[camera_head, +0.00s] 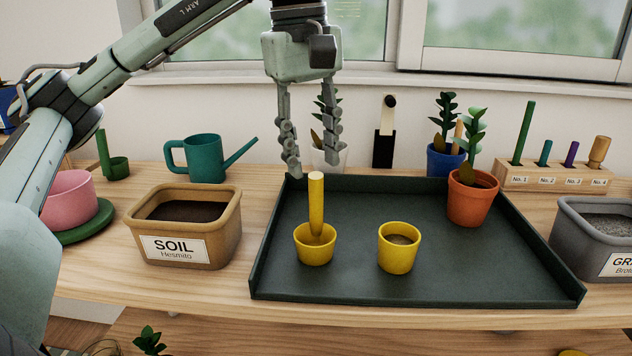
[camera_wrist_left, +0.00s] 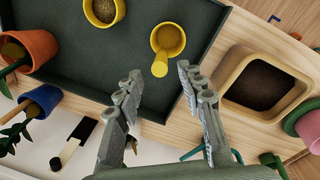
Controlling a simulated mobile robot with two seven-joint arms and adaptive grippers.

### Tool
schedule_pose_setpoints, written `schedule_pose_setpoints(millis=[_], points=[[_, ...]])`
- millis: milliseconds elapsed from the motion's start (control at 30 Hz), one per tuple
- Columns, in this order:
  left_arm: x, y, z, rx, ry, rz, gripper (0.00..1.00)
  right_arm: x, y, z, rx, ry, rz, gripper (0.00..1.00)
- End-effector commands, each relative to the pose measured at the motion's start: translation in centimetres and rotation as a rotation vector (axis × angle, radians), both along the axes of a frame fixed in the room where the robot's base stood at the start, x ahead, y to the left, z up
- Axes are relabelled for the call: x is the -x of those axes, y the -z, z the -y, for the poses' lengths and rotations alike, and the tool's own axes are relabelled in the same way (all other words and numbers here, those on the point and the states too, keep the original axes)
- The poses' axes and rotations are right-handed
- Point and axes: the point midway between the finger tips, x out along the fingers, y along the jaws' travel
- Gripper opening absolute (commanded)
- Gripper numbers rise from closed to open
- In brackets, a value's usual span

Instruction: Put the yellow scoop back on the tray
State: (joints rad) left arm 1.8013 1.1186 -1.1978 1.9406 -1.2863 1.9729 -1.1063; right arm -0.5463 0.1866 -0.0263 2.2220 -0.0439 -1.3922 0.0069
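The yellow scoop (camera_head: 315,249), a small cup with an upright handle, stands on the left part of the dark green tray (camera_head: 470,288). In the left wrist view the scoop (camera_wrist_left: 168,40) is beyond the fingertips, its handle pointing toward them. My left gripper (camera_head: 313,167) is open and empty, fingers pointing down, above and behind the scoop near the tray's back edge. In the wrist view my left gripper (camera_wrist_left: 160,74) shows its fingers spread apart, with nothing between them. The scoop appears clear of both fingers. My right gripper is in neither view.
A yellow pot (camera_head: 398,251) stands right of the scoop, and a terracotta plant pot (camera_head: 472,203) stands at the tray's right back. A soil bin (camera_head: 222,240) is left of the tray, a grey bin (camera_head: 580,240) right. A teal watering can (camera_head: 205,160) stands behind the soil bin.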

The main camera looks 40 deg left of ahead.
Motion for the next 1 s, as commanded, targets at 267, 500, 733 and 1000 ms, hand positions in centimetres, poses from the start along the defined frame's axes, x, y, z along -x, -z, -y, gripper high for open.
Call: schedule_pose_setpoints(millis=[267, 500, 733, 1000], points=[[0.3, -3.7, -0.1, 0.0, 0.0, 0.0, 0.39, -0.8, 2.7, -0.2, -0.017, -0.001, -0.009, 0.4], [0.4, -3.9, -0.1, 0.0, 0.001, -0.001, 0.39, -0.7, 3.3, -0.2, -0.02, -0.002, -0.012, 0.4], [0.4, -3.9, -0.1, 0.0, 0.001, -0.001, 0.39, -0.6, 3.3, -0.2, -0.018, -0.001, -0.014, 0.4], [0.4, -3.9, -0.1, 0.0, 0.001, -0.001, 0.39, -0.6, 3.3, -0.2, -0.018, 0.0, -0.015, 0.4]])
